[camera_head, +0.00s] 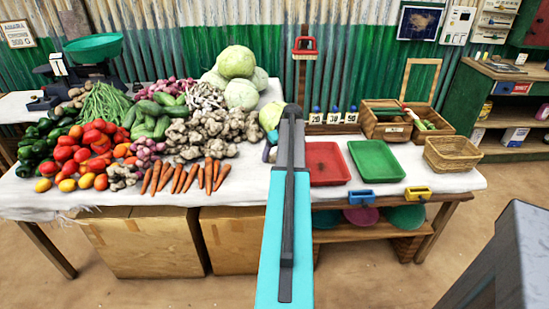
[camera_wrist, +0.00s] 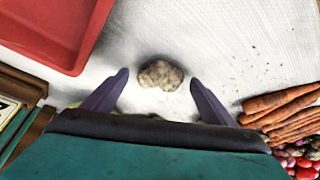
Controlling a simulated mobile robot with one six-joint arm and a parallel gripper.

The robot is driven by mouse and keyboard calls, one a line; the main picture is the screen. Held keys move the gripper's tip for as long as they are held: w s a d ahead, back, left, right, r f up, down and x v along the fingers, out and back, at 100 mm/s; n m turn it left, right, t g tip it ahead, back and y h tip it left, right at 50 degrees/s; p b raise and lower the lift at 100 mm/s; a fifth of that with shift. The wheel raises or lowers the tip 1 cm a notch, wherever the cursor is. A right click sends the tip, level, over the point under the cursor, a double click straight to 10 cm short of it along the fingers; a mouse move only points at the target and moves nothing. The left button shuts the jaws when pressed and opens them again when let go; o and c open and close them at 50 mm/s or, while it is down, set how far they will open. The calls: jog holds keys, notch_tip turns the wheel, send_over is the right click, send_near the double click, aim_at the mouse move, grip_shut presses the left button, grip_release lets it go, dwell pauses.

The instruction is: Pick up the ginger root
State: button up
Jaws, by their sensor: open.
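A lumpy beige ginger root (camera_wrist: 160,75) lies on the white cloth in the wrist view, apart from other produce. My gripper (camera_wrist: 158,79) is open, with one purple finger to each side of the root and the tips about level with it. I cannot tell whether the fingers touch the cloth. In the head view my arm hides this root and most of the gripper. A heap of similar ginger roots (camera_head: 203,135) lies on the table left of my arm.
Carrots (camera_wrist: 285,113) lie on one side of the root and a red tray (camera_wrist: 50,30) on the other. A green tray (camera_head: 376,161) and a wicker basket (camera_head: 452,155) stand further right. A cabbage (camera_head: 271,116) sits behind my arm.

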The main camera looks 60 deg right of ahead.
jog(key=shift+w+f, duration=0.15)
jog(key=shift+f, duration=0.3)
jog(key=c, duration=1.1)
jog(key=shift+d, duration=0.1)
jog(key=shift+c, duration=0.2)
jog(key=shift+r, duration=0.15)
jog(key=shift+r+b, duration=0.3)
jog(key=shift+r, duration=1.25)
jog(key=s+a, duration=0.3)
jog(key=s+a+r+b, duration=0.1)
jog(key=s+a, duration=0.7)
jog(key=shift+s+a+r+b, duration=0.15)
jog(key=shift+a+r+b, duration=0.05)
jog(key=shift+r+b, duration=0.15)
